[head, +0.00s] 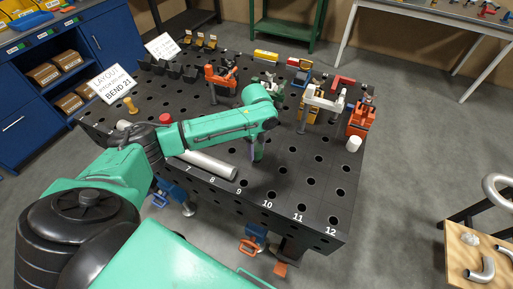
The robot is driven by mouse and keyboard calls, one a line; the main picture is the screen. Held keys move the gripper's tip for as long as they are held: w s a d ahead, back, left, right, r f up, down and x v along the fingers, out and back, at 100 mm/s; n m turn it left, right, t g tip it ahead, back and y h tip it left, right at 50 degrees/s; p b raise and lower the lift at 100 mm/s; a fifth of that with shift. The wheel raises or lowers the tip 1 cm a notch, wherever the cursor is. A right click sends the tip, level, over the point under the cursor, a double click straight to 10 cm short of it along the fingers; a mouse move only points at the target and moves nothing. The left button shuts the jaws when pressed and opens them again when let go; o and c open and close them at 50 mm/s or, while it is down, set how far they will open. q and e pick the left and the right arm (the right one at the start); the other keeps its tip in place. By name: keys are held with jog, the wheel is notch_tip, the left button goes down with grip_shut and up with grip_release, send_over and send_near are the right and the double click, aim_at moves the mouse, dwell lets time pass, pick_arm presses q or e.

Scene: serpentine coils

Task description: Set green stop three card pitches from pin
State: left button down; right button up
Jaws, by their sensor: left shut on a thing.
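My left arm reaches in from the left over the black perforated table (305,165). My left gripper (257,147) points down near the front edge, above the numbers 8 to 10. It is shut on a green piece (259,155), which looks like the green stop; the wrist and fingers hide most of it. A thin purple strip (251,150) shows beside it. A white card (112,84) reading "LAYOUT", "PITCH" and "BEND 21" stands at the left. A tan peg (130,105) stands near it; I cannot tell whether it is the pin. My right gripper is out of view.
A grey tube (210,165) lies along the front edge. A red knob (165,118), orange clamp (220,78), white-topped tool (323,101), orange block (361,118) and white cylinder (353,144) stand on the table. The front right corner is clear.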

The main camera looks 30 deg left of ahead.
pick_arm(q)
jog(key=shift+f, duration=0.55)
jog(key=shift+f, duration=0.1)
jog(key=shift+f+b, duration=0.45)
jog(key=shift+f, duration=0.25)
jog(key=shift+s, duration=0.1)
jog(key=shift+c, duration=1)
grip_release()
